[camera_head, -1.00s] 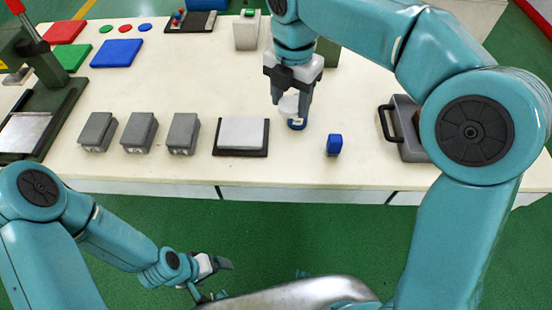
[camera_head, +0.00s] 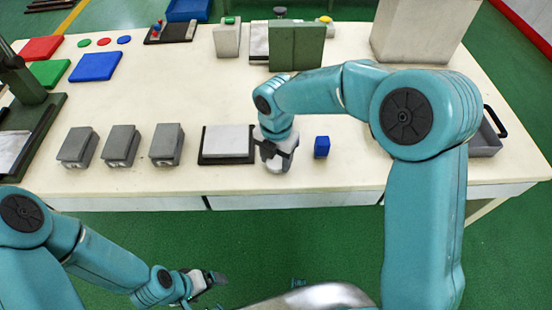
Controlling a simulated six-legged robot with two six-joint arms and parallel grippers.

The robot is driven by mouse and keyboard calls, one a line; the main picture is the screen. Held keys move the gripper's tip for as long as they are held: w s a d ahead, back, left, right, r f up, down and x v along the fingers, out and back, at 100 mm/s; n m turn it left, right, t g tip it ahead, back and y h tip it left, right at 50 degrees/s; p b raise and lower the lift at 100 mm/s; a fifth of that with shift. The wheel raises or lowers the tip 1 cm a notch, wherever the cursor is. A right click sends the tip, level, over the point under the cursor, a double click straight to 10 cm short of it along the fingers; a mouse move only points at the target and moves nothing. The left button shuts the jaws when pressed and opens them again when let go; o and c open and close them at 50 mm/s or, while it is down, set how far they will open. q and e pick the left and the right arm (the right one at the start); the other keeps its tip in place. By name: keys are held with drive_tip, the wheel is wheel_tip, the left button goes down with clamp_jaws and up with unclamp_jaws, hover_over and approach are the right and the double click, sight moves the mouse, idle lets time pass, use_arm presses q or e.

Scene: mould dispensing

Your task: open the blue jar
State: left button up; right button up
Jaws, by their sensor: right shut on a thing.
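My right gripper (camera_head: 279,161) points down near the table's front edge, just right of the grey-white pad. It is shut on a pale thing (camera_head: 278,169) low between the fingers. I cannot tell whether this is the jar or its lid. No blue of the jar shows at the gripper; my wrist and fingers may hide it. A small blue block-like piece (camera_head: 322,147) stands on the table just right of the gripper, apart from it. My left gripper (camera_head: 211,283) hangs low in front of the table, over the floor, away from everything.
Several grey blocks (camera_head: 121,146) stand in a row at left. A white pad on a dark base (camera_head: 229,142) lies close left of the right gripper. A green box-like machine (camera_head: 296,46) and a large beige box (camera_head: 420,30) stand behind. A grey tray (camera_head: 485,142) is at right.

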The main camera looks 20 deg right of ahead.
sight(276, 162)
drive_tip(key=shift+f, duration=0.4)
drive_tip(key=shift+f, duration=0.15)
drive_tip(key=o, duration=1.2)
drive_tip(key=shift+c, duration=0.2)
wheel_tip(276, 162, up, 12)
drive_tip(key=shift+r+p, duration=0.2)
drive_tip(key=shift+p, duration=0.25)
